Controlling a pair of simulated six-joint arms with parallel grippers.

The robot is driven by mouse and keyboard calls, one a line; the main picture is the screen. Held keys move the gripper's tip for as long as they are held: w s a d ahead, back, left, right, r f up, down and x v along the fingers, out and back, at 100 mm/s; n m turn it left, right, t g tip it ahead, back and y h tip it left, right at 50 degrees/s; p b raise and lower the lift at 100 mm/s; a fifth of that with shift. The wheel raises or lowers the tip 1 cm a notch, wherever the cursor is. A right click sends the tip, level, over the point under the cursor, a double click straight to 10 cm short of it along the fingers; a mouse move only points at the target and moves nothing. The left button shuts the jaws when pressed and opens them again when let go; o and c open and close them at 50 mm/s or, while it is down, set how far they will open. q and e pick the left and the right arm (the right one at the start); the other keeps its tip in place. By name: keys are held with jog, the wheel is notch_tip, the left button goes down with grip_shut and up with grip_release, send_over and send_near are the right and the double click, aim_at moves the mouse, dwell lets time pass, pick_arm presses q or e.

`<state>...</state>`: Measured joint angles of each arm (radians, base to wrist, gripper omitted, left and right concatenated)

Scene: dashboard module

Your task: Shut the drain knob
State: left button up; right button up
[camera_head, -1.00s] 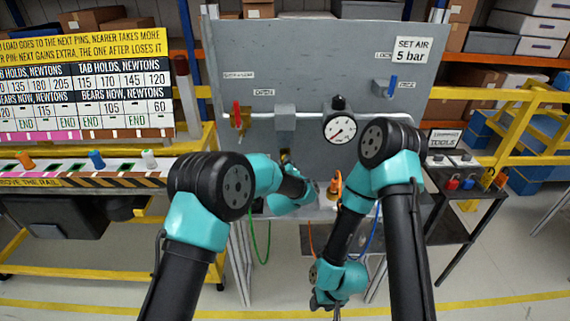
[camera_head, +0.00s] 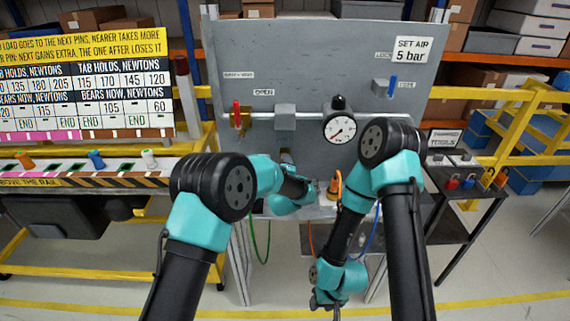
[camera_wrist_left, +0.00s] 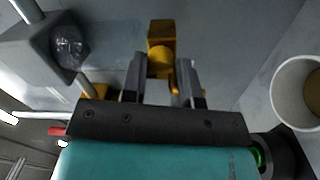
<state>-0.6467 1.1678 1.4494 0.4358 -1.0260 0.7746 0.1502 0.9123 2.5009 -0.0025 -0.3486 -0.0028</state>
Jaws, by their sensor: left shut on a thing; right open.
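The drain knob (camera_wrist_left: 162,58) is a brass-yellow piece in the left wrist view, with a rounded front and a square block behind it. My left gripper (camera_wrist_left: 160,85) has one finger on each side of it and is shut on it. In the head view my left gripper (camera_head: 288,165) is below the grey block on the panel, and the knob is mostly hidden there. My right gripper (camera_head: 326,300) hangs low in front of the panel, apart from everything. It is open and small in view.
The grey panel (camera_head: 270,60) carries a red-handled valve (camera_head: 237,115), a grey block (camera_head: 285,117), a round gauge (camera_head: 340,128) and a blue handle (camera_head: 393,87). An orange-topped fitting (camera_head: 334,188) stands right of my left gripper. Green, orange and blue hoses hang below.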

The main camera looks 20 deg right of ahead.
pick_arm(q)
jog(key=o, duration=0.9)
jog(key=v, duration=1.7)
jog(key=shift+s+a+f, duration=0.1)
jog(key=shift+s, duration=0.1)
